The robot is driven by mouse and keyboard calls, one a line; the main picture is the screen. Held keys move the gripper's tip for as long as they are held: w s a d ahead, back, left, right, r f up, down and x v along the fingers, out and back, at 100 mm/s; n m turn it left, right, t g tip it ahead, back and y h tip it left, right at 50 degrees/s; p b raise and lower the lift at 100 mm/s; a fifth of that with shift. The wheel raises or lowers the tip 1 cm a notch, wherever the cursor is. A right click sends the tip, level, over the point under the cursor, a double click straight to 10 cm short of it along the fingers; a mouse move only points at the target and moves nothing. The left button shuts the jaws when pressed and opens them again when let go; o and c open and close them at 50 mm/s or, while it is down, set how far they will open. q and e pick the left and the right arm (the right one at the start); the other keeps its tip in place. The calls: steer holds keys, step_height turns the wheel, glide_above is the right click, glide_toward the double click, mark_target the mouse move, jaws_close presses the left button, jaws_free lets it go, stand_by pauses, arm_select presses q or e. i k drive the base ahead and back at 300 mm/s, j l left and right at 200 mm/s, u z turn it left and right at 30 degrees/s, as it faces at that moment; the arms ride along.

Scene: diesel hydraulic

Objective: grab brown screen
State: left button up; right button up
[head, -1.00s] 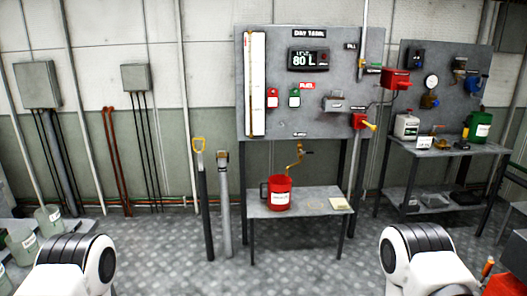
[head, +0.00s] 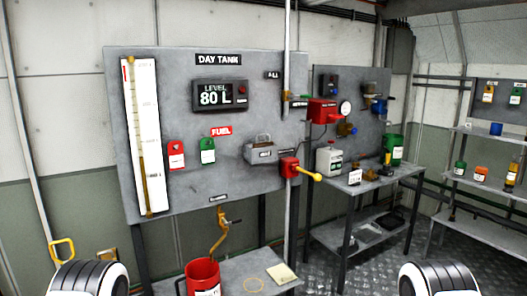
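I cannot make out a brown screen for certain. Small brown or brass-coloured parts (head: 371,174) lie on the right workbench (head: 340,183), too small to identify. A thin tan ring (head: 254,285) lies on the low table (head: 225,272) below the day tank panel. My left and right arm links show at the bottom edge, but neither gripper is in view.
A red bucket (head: 203,277) stands on the low table under a brass tap (head: 219,235), beside a pale notepad (head: 282,273). The day tank panel (head: 180,110) stands behind. Shelves (head: 475,190) are at right. Textured floor lies between workbench and shelves.

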mark_target(262, 144)
steer(key=i+l, duration=0.15)
steer(key=i, duration=0.45)
steer(key=i+l, duration=0.15)
steer(key=i, duration=0.5)
steer(key=l+z, duration=0.05)
